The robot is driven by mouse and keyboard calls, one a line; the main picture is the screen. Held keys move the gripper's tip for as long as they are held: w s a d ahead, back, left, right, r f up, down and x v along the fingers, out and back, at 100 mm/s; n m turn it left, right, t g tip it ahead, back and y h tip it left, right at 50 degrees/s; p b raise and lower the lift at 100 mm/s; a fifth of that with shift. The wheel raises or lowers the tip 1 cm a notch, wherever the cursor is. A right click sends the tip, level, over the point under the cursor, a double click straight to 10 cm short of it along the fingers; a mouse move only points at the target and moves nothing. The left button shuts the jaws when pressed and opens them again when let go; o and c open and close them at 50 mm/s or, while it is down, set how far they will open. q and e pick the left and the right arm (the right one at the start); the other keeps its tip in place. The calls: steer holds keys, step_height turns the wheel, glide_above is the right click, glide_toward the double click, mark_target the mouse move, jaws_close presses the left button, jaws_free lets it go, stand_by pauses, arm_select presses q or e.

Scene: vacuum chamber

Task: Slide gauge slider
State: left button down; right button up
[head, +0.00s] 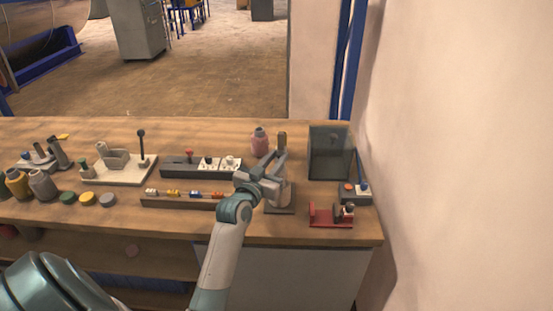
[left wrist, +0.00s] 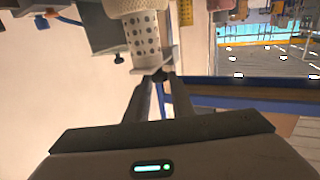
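No part is clearly readable as the gauge slider. A red fixture (head: 326,220) with a small dark block (head: 345,211) on its right end stands at the bench's front right. A dark low bar (head: 180,203) carries several small coloured pieces. My left gripper (head: 275,158) is above a stand with a dark base (head: 279,211), left of the red fixture and apart from it; the gripper hides part of the stand. In the left wrist view the fingers (left wrist: 159,76) converge near a pale perforated cylinder (left wrist: 142,34); contact or grip is unclear. My right gripper is not seen.
A dark upright panel (head: 329,153) and a small box with an orange button (head: 350,194) stand at the right, near the wall (head: 450,160). A pink bottle (head: 259,142) is behind the gripper. Several bottles and fixtures fill the left. Bare bench (head: 170,222) shows along the front.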

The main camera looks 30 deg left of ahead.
arm_select(q)
steer(key=shift+r+p, duration=1.6)
steer(key=shift+r, duration=0.35)
steer(key=c, duration=1.6)
jaws_free()
steer(key=shift+f, duration=0.2)
